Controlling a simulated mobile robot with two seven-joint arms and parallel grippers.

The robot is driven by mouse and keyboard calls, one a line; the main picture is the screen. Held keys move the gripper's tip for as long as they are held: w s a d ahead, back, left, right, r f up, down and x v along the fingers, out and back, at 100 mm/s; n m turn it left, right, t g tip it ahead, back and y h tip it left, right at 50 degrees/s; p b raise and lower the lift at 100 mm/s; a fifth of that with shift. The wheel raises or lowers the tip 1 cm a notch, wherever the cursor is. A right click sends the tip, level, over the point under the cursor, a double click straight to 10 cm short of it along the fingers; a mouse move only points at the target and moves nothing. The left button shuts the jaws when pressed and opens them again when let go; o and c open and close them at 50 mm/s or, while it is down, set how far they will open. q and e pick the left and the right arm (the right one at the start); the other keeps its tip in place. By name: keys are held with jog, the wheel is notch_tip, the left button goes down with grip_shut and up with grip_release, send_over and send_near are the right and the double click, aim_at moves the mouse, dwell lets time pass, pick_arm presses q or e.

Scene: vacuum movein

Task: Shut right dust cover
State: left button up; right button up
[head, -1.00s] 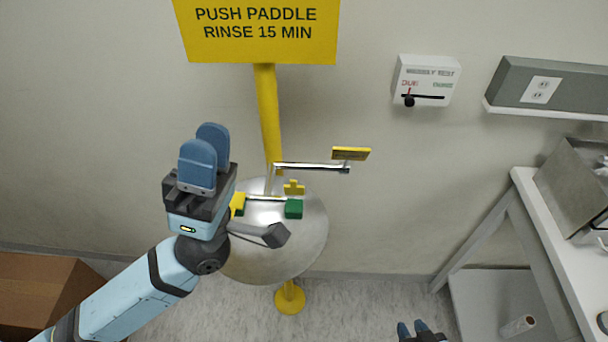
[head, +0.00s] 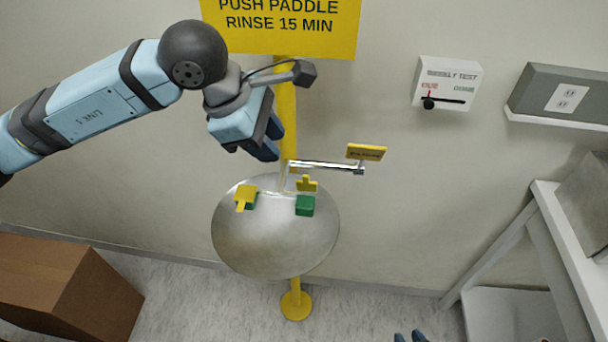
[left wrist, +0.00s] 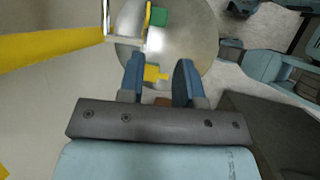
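The right dust cover (head: 307,184) is a small yellow flap standing up behind the right green eyewash head (head: 305,206), whose top is bare. In the left wrist view the right cover (left wrist: 148,15) shows as a thin yellow strip beside the green head (left wrist: 160,16). The left yellow cover (head: 245,193) lies over its head, with its tab to the front. My left gripper (head: 271,142) is open and empty above the bowl's back left, by the yellow post, apart from both covers. My right gripper (head: 409,337) barely shows at the bottom edge, its two tips apart.
The steel bowl (head: 275,245) stands on a yellow post (head: 288,110) under a yellow sign (head: 280,25). A metal arm with a yellow paddle (head: 366,152) reaches right behind the bowl. A cardboard box (head: 65,285) is at left, a white table (head: 550,215) at right.

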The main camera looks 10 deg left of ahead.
pick_arm(q)
jog(key=p, duration=0.3)
send_near(306, 184)
jog(key=shift+t, duration=0.3)
jog(key=x, duration=0.3)
jog(key=d+x, duration=0.1)
jog(key=x, duration=0.2)
jog(key=shift+s+r, duration=0.1)
jog(key=shift+r, duration=0.05)
jog(key=shift+d+f, duration=0.1)
jog(key=shift+f, duration=0.35)
grip_shut()
